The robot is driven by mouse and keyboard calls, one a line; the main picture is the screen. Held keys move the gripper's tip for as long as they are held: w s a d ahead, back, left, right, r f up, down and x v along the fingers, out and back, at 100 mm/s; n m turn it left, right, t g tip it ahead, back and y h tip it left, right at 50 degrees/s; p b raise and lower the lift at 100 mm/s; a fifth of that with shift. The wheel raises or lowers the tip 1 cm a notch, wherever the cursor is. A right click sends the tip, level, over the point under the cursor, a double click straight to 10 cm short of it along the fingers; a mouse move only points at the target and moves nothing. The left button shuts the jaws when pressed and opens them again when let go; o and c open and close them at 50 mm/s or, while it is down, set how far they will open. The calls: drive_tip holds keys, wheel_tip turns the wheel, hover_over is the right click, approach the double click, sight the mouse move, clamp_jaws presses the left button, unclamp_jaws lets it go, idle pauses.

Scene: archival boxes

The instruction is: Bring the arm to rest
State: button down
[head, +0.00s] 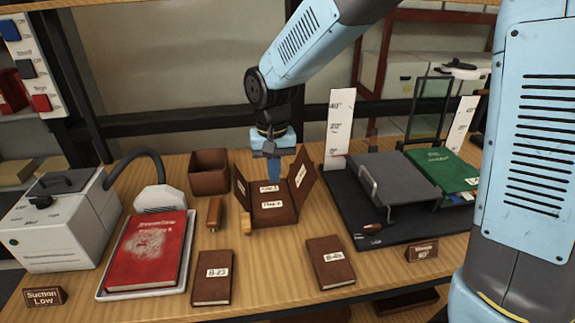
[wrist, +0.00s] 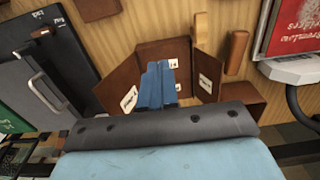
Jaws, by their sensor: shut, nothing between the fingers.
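My gripper (head: 274,168) points down over the open brown archival box (head: 272,212) in the head view. Its blue fingers are shut with nothing between them. The box has its flaps raised at the left, back and right, and white labels on its panels. In the wrist view the shut fingertips (wrist: 160,72) overlap the open box (wrist: 200,60) and hide part of it. I cannot tell the exact height of the fingers above the box floor.
A red book (head: 146,250) lies on a white tray at left, beside a white suction machine (head: 58,220). Small books B-23 (head: 212,278) and B-45 (head: 330,262) lie in front. A grey-plated stand (head: 395,180) with a green book (head: 442,170) is at right. An empty brown bin (head: 209,180) stands behind.

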drive_tip(key=s+d+r+m+t, duration=0.1)
drive_tip(key=d+r, duration=0.5)
drive_tip(key=d, duration=0.3)
drive_tip(key=s+d+r+t, duration=0.1)
drive_tip(key=d+r+t, duration=0.1)
drive_tip(key=d+r, duration=0.5)
drive_tip(key=s+d+r+m+t, duration=0.1)
drive_tip(key=s+d+r+t, duration=0.1)
drive_tip(key=s+d, duration=0.9)
drive_tip(key=d, duration=0.3)
drive_tip(key=shift+s+d+m+t, duration=0.2)
drive_tip(key=shift+d+m+t, duration=0.05)
drive_tip(key=shift+m+t, duration=0.05)
